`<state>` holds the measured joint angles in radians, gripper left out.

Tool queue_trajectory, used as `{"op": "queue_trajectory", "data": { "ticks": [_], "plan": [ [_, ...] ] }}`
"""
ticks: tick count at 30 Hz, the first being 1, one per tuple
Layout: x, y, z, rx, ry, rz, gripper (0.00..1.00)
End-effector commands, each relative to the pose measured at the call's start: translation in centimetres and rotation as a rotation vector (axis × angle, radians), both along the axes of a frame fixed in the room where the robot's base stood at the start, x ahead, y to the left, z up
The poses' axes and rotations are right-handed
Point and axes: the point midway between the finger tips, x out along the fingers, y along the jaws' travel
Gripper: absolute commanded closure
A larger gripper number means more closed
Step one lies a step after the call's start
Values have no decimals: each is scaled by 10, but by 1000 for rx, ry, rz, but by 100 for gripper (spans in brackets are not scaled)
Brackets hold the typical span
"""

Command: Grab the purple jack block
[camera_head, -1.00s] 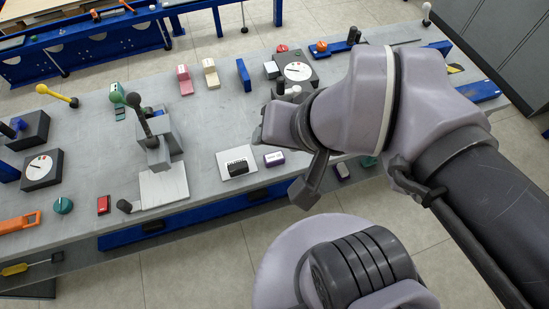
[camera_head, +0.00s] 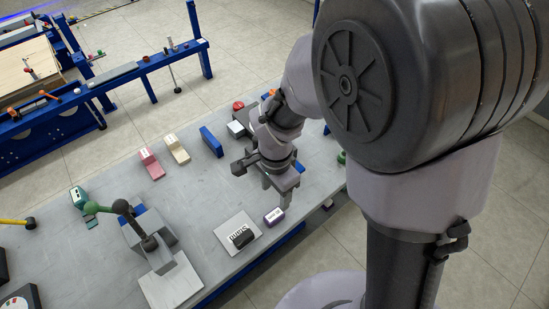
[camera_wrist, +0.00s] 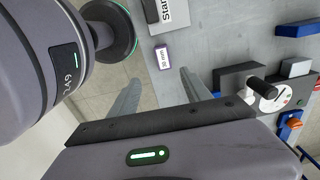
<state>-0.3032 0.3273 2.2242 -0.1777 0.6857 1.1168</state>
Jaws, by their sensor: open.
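The purple jack block (camera_head: 274,216) is a small block with a pale label, lying on the grey bench near its front edge. In the wrist view the block (camera_wrist: 162,56) shows its white label reading "30 mm", just beyond the gap between my fingertips. My gripper (camera_head: 276,192) points down over the bench, a little behind and above the block in the head view. In the wrist view my gripper (camera_wrist: 160,78) has its two fingers wide apart with nothing between them. It does not visibly touch the block.
A grey lever stand (camera_head: 148,245) is further left. Pink (camera_head: 151,163), cream (camera_head: 177,149) and blue (camera_head: 211,141) blocks stand behind. A dial box (camera_wrist: 238,78) is right in the wrist view.

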Motion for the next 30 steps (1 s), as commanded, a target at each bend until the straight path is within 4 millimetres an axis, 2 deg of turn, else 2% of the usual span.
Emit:
{"op": "queue_trajectory", "data": {
  "ticks": [1, 3, 6, 9, 14, 21, 27, 30],
  "plan": [
    [-1, 0, -23, -1, 5, 0, 44],
    [-1, 0, -45, -1, 4, 1, 44],
    [0, 0, -72, -1, 3, 1, 44],
    [0, 0, -88, 0, 2, 1, 44],
    [1, 0, -100, 0, 0, 1, 44],
    [5, 2, -145, 0, 1, 1, 44],
    [6, 2, -144, 1, -1, 1, 44],
    [6, 2, -144, 1, -1, 1, 61]
  ]
}}
